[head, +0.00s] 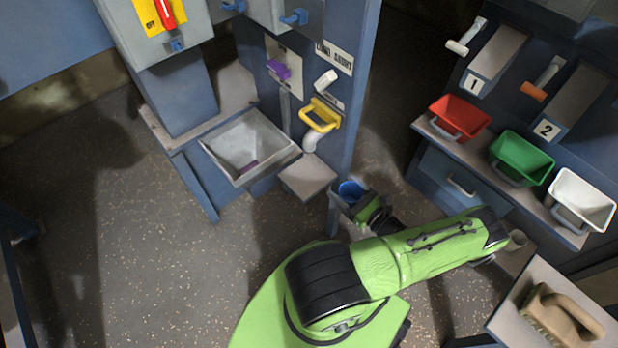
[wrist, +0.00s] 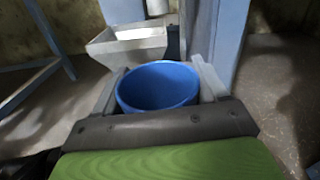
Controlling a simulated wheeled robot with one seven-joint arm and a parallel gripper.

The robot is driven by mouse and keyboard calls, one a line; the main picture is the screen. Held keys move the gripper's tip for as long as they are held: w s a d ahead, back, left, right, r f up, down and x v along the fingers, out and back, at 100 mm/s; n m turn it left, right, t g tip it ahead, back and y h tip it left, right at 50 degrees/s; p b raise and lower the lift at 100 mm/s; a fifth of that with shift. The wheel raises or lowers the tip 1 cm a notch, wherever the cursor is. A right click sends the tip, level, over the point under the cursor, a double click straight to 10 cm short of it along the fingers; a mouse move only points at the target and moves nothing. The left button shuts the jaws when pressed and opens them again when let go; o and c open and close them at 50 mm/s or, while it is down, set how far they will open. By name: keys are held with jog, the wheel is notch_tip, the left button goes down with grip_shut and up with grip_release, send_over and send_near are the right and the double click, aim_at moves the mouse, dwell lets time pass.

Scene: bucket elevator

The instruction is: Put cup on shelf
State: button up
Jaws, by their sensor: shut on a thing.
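The blue cup (head: 350,191) is between the jaws of my gripper (head: 352,196), upright in front of the tall blue panel. In the wrist view the cup (wrist: 158,86) shows its open top and looks empty. The two gripper fingers (wrist: 158,92) press on its left and right sides. A small grey shelf (head: 308,174) sits beneath the spout on the panel, just left of the cup. The cup is apart from this shelf. The cup's underside is hidden.
A grey hopper (head: 236,140) stands left of the small shelf. A yellow handle (head: 319,115) sits above it. At right, red (head: 458,118), green (head: 520,158) and white (head: 580,199) bins stand on a ledge. A brush (head: 560,318) lies lower right. The left floor is clear.

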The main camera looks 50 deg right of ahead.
jog(key=b+x, duration=0.1)
jog(key=x, duration=0.7)
jog(key=b+x, duration=0.1)
jog(key=x, duration=0.8)
jog(key=shift+d+f+b, duration=0.15)
jog(key=shift+f+b, duration=0.05)
jog(key=shift+b, duration=0.15)
jog(key=shift+w+d+f, duration=0.1)
jog(key=shift+w+f, duration=0.05)
jog(key=shift+w, duration=0.15)
notch_tip(320, 180, down, 3)
jog(key=shift+f+b, duration=0.15)
jog(key=shift+b, duration=0.9)
jog(key=o, duration=1)
jog(key=shift+o, duration=0.2)
